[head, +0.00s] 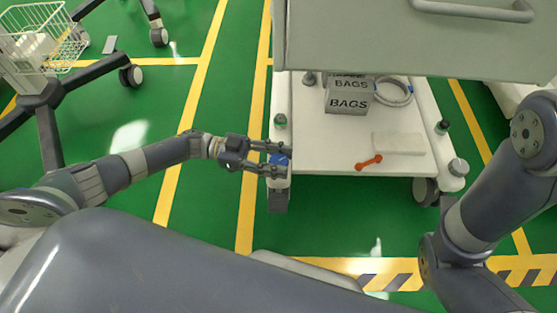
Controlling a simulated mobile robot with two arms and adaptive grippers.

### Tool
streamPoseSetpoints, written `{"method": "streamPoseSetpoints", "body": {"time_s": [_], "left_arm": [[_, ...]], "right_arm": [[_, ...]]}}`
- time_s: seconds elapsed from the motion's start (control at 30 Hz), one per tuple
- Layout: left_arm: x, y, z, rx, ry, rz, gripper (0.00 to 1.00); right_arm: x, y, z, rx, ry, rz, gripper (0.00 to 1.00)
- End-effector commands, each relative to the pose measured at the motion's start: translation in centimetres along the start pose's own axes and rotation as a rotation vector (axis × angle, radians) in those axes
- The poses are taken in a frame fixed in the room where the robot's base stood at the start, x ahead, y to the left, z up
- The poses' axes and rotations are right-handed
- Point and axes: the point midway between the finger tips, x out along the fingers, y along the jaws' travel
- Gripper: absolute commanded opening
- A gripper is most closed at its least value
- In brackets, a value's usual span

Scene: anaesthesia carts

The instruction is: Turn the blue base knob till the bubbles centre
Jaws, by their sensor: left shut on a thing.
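The blue base knob (279,158) sits at the near left corner of the white cart base (350,165). My left gripper (282,161) reaches in from the left and is shut on the knob, with one finger on its far side and one on its near side. The fingers hide part of the knob. I cannot make out any bubbles in this view. My right arm shows at the right, but its gripper is out of view.
Green knobs (280,120) (442,127) and a grey knob (458,167) stand along the base edges. A box marked BAGS (348,101), a coiled hose (394,92), a pale block (398,143) and an orange tool (368,161) rest on the base. The cart body (420,45) overhangs it.

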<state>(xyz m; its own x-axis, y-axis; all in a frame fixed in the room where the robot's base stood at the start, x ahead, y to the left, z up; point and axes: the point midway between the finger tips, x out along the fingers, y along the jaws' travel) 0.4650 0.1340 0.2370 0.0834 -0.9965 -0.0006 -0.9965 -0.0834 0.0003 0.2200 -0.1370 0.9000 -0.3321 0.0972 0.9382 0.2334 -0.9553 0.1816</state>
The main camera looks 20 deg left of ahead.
Motion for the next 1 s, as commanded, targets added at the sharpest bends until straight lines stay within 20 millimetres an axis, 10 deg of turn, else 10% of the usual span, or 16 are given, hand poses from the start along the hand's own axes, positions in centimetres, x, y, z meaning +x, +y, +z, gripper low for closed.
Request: {"method": "streamPoseSetpoints", "body": {"time_s": [0.27, 0.3, 0.37, 0.77, 1.0], "left_arm": [[0.1, 0.0, 0.0, 0.001, 0.000, 0.000, 0.16], [0.1, 0.0, 0.0, 0.001, 0.000, 0.000, 0.44], [0.1, 0.0, 0.0, 0.001, 0.000, 0.000, 0.58], [-0.3, 0.0, 0.0, 0.000, 0.000, -0.001, 0.59], [-4.0, -0.1, 0.1, -0.001, -0.003, -0.004, 0.59]], "right_arm": [[0.0, 0.0, 0.0, 0.000, 0.000, 0.000, 0.00], [0.0, 0.0, 0.0, 0.000, 0.000, 0.000, 0.00], [0.0, 0.0, 0.0, 0.000, 0.000, 0.000, 0.00], [0.0, 0.1, 0.0, 0.000, 0.000, 0.002, 0.00], [0.0, 0.0, 0.0, 0.000, 0.000, 0.001, 0.00]]}}
